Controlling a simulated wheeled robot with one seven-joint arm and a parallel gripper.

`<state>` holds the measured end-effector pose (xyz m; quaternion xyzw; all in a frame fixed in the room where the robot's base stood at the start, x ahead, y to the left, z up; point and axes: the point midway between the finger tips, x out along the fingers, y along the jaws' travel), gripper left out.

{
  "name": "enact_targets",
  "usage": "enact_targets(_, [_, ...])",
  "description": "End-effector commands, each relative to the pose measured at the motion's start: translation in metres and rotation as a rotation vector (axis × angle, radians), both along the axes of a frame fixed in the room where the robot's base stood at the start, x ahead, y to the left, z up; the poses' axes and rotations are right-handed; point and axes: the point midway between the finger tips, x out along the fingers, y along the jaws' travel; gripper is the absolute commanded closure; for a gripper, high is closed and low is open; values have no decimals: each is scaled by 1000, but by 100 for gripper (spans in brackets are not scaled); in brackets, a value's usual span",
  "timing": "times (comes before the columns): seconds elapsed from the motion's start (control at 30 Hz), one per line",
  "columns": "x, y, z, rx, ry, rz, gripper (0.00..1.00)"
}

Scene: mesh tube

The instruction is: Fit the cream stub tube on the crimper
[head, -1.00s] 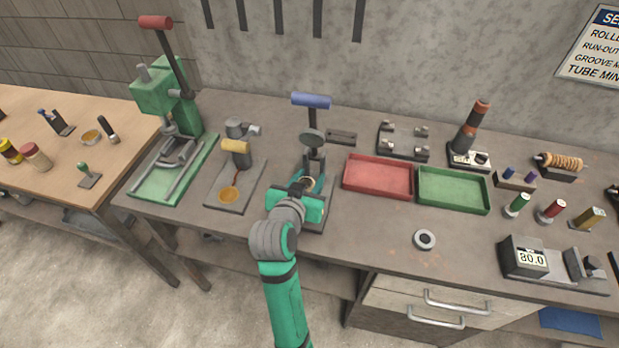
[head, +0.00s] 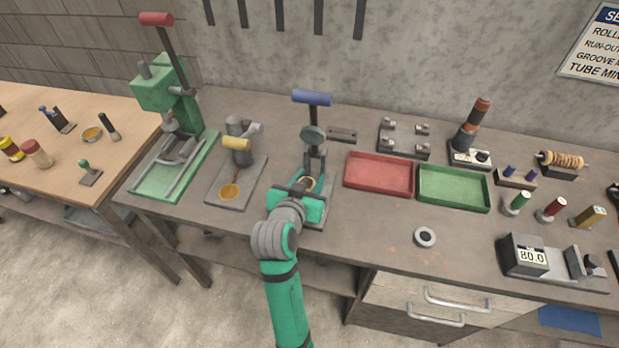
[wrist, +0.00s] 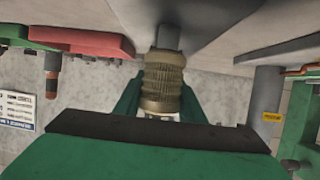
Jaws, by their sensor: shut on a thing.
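My gripper (head: 308,183) is shut at the base of the blue-handled bench tool (head: 314,134), which I take to be the crimper. In the wrist view my gripper (wrist: 162,88) has a green finger on each side of a tan ribbed tube (wrist: 163,80), the cream stub tube. A pale rim of the tube (head: 309,186) shows in the head view. In the wrist view a grey post (wrist: 169,36) of the tool lines up with the tube's far end. Whether the tube is around the post or only against it, I cannot tell.
A red tray (head: 380,190) and a green tray (head: 453,205) lie to the right. The yellow-handled tool (head: 236,144) and the green press (head: 165,100) stand to the left. A dark ring (head: 425,237) lies near the front edge, with bare bench around it.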

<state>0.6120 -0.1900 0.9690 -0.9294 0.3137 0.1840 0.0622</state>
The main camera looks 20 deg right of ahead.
Motion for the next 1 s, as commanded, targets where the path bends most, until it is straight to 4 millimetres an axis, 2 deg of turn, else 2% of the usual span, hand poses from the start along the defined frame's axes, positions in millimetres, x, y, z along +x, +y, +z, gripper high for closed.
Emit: enact_targets(1.0, [0,1,-10,0,-1,2,100])
